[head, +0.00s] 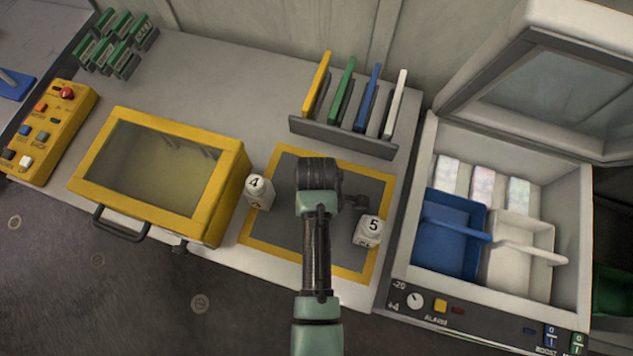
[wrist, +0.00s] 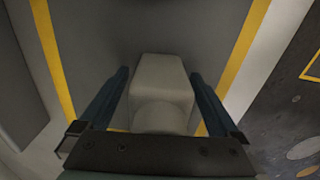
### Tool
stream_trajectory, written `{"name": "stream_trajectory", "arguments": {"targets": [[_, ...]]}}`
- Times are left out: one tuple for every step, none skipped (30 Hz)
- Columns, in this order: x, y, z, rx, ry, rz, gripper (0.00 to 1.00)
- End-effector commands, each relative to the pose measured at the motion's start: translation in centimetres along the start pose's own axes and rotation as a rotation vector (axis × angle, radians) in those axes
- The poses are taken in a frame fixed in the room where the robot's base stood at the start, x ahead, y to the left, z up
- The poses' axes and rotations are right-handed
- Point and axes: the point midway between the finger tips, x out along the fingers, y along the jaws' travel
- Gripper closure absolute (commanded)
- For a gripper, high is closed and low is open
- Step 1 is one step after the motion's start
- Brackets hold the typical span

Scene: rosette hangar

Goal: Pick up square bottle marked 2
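A white square bottle (wrist: 160,85) stands between the two fingers of my gripper (wrist: 160,76) in the wrist view. The fingers are open on either side of it, with a narrow gap at the left; the right one is very close. No number shows on this bottle, so I cannot tell whether it is marked 2. In the head view my arm hides this bottle and most of the gripper. Two other white bottles show there: one marked 4 (head: 259,193) left of my arm, and one marked 5 (head: 367,232) at its right.
The bottles are on a grey mat with a yellow border (head: 275,225). A yellow-framed glass-lidded box (head: 160,175) is left. A rack (head: 340,137) of coloured plates stands behind. An open chest (head: 575,220) with blue and white bins is right.

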Motion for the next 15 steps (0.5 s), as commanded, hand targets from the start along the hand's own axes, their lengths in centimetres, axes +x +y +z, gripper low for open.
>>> {"name": "stream_trajectory", "arguments": {"targets": [[-0.02,0.02,0.0,0.0,0.0,0.0,0.1],[-0.02,0.01,0.0,0.0,0.0,0.0,0.15],[-0.03,0.01,0.0,0.0,0.0,0.0,0.22],[-0.03,0.01,0.0,0.0,0.0,0.0,0.28],[-0.03,0.01,0.0,0.0,0.0,0.0,0.33],[-0.03,0.01,0.0,0.0,0.0,0.0,0.4],[-0.04,0.01,0.0,0.0,0.0,0.0,0.46],[-0.04,0.01,0.0,0.0,0.0,0.0,0.51],[-0.04,0.01,0.0,0.0,0.0,0.0,0.58],[-0.04,0.01,0.0,0.0,0.0,0.0,0.64],[-0.04,0.01,0.0,0.0,0.0,0.0,0.69],[-0.05,0.01,0.0,0.0,0.0,0.0,0.76],[-0.05,0.01,0.0,0.0,0.0,0.0,0.82],[-0.05,0.01,0.0,0.0,0.0,0.0,0.87],[-0.05,0.01,0.0,0.0,0.0,0.0,0.94]]}}
